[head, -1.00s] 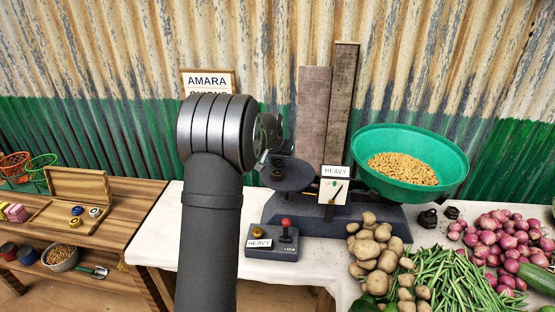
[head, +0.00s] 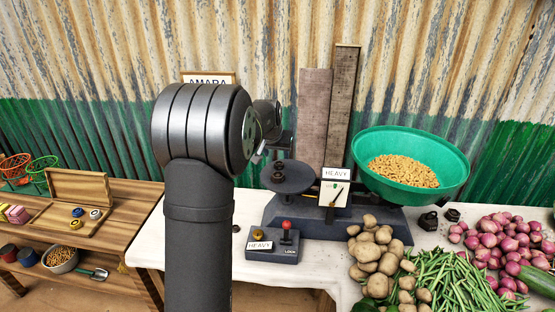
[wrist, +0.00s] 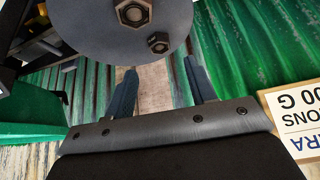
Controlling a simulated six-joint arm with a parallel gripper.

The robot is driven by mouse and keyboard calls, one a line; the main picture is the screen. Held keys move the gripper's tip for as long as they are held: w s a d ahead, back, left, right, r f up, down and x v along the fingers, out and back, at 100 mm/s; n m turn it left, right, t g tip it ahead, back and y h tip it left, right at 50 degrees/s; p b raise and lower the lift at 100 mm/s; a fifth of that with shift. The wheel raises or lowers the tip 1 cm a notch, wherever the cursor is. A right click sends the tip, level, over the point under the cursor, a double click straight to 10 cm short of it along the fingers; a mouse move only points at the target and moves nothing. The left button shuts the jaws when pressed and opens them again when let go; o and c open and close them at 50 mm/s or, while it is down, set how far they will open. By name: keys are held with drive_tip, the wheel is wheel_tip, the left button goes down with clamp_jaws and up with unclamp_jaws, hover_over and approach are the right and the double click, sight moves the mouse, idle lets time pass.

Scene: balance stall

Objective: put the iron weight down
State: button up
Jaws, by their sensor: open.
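Two small dark iron weights, an upper one (head: 278,167) and a lower one (head: 277,177), stand on the scale's round grey pan (head: 300,185) in the head view. In the wrist view the pan (wrist: 90,30) is at the top, with a larger-looking weight (wrist: 133,12) and a smaller one (wrist: 158,42) on it. My gripper (wrist: 163,88) is open, with nothing between its two fingers, and is apart from both weights. In the head view my arm mostly hides it, left of and above the pan. Which weight the task names cannot be told.
A green bowl of beans or nuts (head: 375,182) sits on the scale's right side. A lever box (head: 284,252) stands in front. Two more dark weights, one (head: 429,220) and another (head: 452,214), stand right of the scale. White cloth (head: 180,240) is mostly clear at left.

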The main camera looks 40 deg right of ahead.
drive_tip(key=v, duration=0.5)
drive_tip(key=shift+a+r, duration=0.1)
drive_tip(key=shift+r, duration=0.1)
